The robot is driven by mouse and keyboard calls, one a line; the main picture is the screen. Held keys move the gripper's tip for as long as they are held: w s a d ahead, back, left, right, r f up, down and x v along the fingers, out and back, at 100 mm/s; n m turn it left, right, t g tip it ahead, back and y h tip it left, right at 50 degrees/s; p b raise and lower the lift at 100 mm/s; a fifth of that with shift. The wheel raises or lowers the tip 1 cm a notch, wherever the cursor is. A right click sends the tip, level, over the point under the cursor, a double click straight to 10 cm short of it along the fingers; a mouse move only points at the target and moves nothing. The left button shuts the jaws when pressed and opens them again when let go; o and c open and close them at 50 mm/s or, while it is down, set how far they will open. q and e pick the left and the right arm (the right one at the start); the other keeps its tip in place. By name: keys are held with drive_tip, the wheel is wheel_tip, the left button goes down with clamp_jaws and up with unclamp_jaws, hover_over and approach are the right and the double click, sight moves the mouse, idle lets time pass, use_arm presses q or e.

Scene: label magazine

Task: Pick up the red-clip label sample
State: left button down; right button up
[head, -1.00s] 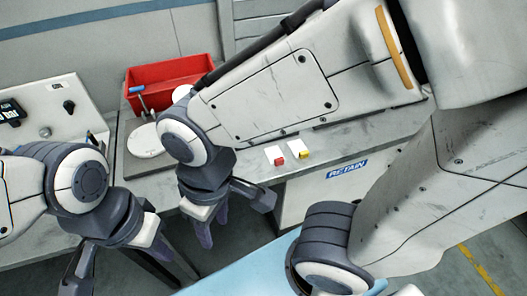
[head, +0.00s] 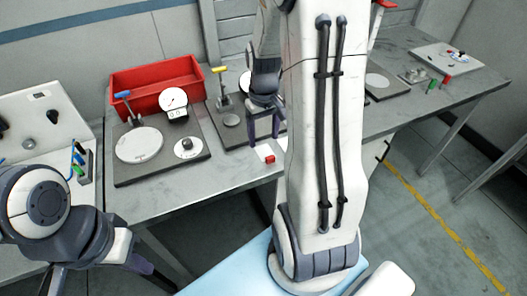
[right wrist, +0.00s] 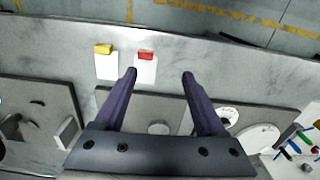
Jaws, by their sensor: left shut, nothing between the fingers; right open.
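The red-clip label sample (head: 263,150), a small white card with a red clip at its front end, lies on the grey bench near its front edge. In the right wrist view the card (right wrist: 146,72) lies just beyond the fingertips, left of the middle of the gap, with the left fingertip overlapping its edge. My right gripper (head: 264,138) is open and empty, pointing down over the bench just behind the sample; it also shows in the right wrist view (right wrist: 159,74). My left gripper (head: 100,268) is shut and empty at the lower left, away from the sample.
A yellow-clip sample (right wrist: 107,67) lies close beside the red one; my right arm hides it in the head view. Behind stand a red bin (head: 192,72), a dark plate (head: 130,177) with round discs and a dial gauge (head: 173,99).

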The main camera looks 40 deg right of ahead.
sight(270, 158)
drive_tip(key=shift+m, duration=0.3)
drive_tip(key=f, duration=0.1)
drive_tip(key=d+f, duration=0.1)
drive_tip(key=f, duration=0.1)
drive_tip(key=d+f, duration=0.1)
drive_tip(key=f, duration=0.1)
drive_tip(key=shift+s+d+f, duration=0.1)
drive_tip(key=shift+s+d, duration=0.15)
drive_tip(key=shift+w+d+f+p, duration=0.15)
drive_tip(key=shift+f+p, duration=0.3)
drive_tip(key=shift+f, duration=1.05)
drive_tip(key=shift+w+f+p, duration=0.2)
drive_tip(key=shift+f+p, duration=0.2)
drive_tip(key=shift+f, duration=1.1)
clamp_jaws()
